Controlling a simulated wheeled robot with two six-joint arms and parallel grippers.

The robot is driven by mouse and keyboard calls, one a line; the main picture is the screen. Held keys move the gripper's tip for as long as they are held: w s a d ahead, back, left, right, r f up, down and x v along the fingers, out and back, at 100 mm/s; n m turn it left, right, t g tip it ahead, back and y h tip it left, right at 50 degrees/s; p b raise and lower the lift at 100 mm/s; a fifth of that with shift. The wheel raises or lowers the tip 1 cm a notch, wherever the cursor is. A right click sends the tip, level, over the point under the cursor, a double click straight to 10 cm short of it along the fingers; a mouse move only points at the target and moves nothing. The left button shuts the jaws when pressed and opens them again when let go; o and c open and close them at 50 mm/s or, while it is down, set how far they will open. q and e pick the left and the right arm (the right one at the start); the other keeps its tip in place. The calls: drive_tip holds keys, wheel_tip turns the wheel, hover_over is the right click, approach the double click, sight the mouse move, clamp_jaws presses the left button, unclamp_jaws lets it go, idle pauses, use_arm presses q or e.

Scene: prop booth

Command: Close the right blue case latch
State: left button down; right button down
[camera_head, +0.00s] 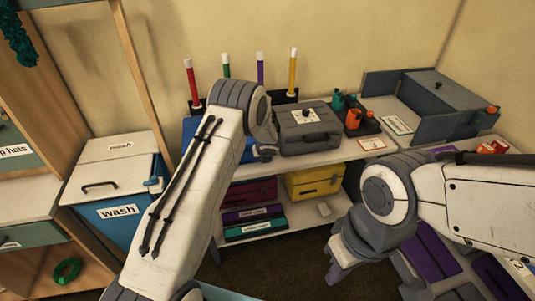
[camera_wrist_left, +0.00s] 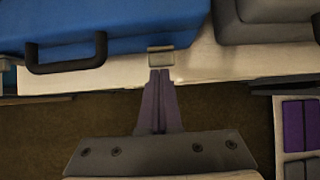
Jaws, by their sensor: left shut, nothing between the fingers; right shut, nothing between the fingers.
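The blue case (camera_head: 190,132) lies on the shelf top, mostly hidden behind my left arm in the head view. In the left wrist view the blue case (camera_wrist_left: 130,22) fills the top left, with a black handle (camera_wrist_left: 66,60) on its front. A small metal latch (camera_wrist_left: 160,56) sits at its front edge, right of the handle. My left gripper (camera_wrist_left: 161,73) is shut and empty, its purple fingertips right at the latch's lower edge. Whether they touch it, and whether the latch is fastened, I cannot tell. My right gripper (camera_head: 335,278) is shut and empty, low at the front right.
A grey case (camera_head: 307,132) stands close to the right of the blue one. Coloured candle-like sticks (camera_head: 292,72) stand behind. A yellow case (camera_head: 315,181) and a dark red case (camera_head: 250,191) lie on the shelf below. A wash bin (camera_head: 117,211) stands left.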

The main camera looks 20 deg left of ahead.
drive_tip(key=shift+w+r+p, duration=0.2)
drive_tip(key=shift+r+p, duration=0.45)
drive_tip(key=shift+r, duration=0.2)
drive_tip(key=shift+f, duration=0.1)
